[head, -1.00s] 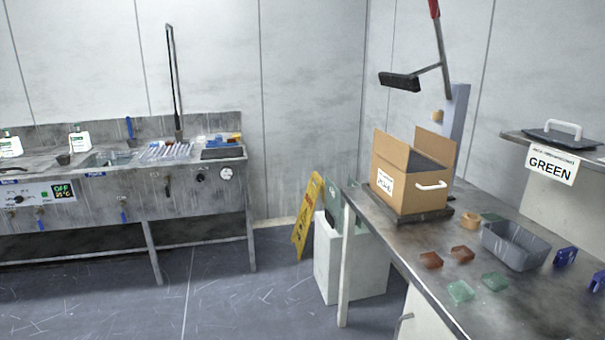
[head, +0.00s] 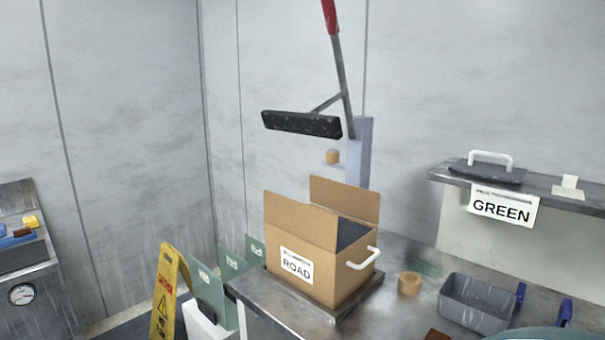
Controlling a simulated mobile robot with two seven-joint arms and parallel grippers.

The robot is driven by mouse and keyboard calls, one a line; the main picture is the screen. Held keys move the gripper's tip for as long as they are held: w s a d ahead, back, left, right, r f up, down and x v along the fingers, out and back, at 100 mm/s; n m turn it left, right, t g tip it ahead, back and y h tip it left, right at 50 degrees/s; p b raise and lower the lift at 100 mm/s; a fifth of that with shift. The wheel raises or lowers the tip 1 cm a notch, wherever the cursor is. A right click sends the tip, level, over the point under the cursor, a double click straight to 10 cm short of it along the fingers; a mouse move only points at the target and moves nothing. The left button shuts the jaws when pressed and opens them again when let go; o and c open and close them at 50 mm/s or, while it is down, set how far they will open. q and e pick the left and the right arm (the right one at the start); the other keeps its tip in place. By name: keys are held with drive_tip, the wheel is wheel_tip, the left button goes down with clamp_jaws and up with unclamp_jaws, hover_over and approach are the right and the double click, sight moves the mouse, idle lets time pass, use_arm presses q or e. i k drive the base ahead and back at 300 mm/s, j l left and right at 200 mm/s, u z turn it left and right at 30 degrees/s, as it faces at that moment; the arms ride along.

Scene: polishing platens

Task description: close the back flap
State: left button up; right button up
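An open cardboard box (head: 352,283) labelled ROAD stands on a dark flat base on the metal bench in the head view. Its near-left flap (head: 300,220) stands up above the label. The back flap (head: 345,199) also stands up on the far side. A dark grey surface shows inside between the flaps. A white handle (head: 363,259) is on the box's right side. Neither of my grippers shows in the view.
A tape roll (head: 409,283) and grey bin (head: 478,303) lie to the right. A shelf with a GREEN sign (head: 503,206) is at the right. A yellow sign (head: 166,293) stands left of the bench.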

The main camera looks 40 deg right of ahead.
sight(362, 204)
drive_tip(key=i+z, duration=0.4)
drive_tip(key=i+j+z, duration=0.45)
drive_tip(key=i+z, duration=0.15)
drive_tip(key=z, duration=0.15)
drive_tip(key=i+j+z, duration=0.15)
drive_tip(key=z, duration=0.2)
drive_tip(key=i+j+z, duration=0.15)
drive_tip(key=j+z, duration=0.25)
drive_tip(key=i+j+z, duration=0.1)
drive_tip(key=j+z, duration=0.25)
drive_tip(key=l, duration=0.15)
